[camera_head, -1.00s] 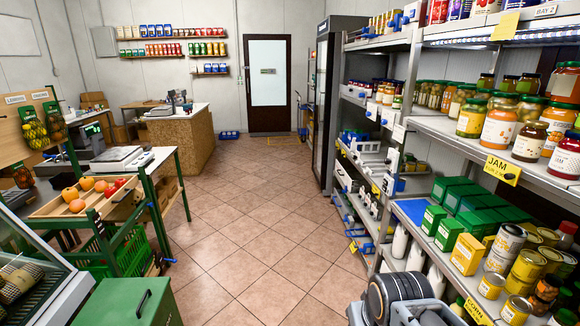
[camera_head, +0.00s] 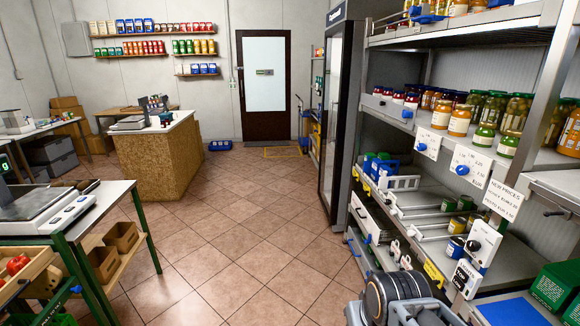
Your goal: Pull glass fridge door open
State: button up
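The tall dark-framed fridge (camera_head: 354,110) stands right of centre, beyond the shelving. Its glass door (camera_head: 329,120) faces left toward the aisle and shows at a steep angle. The door looks closed against the frame, and I cannot make out its handle clearly. Folded parts of my own arm show at the bottom right. My gripper does not show, so the fridge stands well ahead of me with nothing of mine touching it.
Shelving with jars (camera_head: 460,115) runs along the right, close to me. A green-legged table (camera_head: 75,225) stands at the left and a cork-sided counter (camera_head: 160,160) further on. The tiled aisle (camera_head: 235,230) between them is clear up to the back door (camera_head: 264,85).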

aim_at(346, 28)
jog(key=u, duration=0.1)
jog(key=i, duration=4.55)
jog(key=u, duration=0.15)
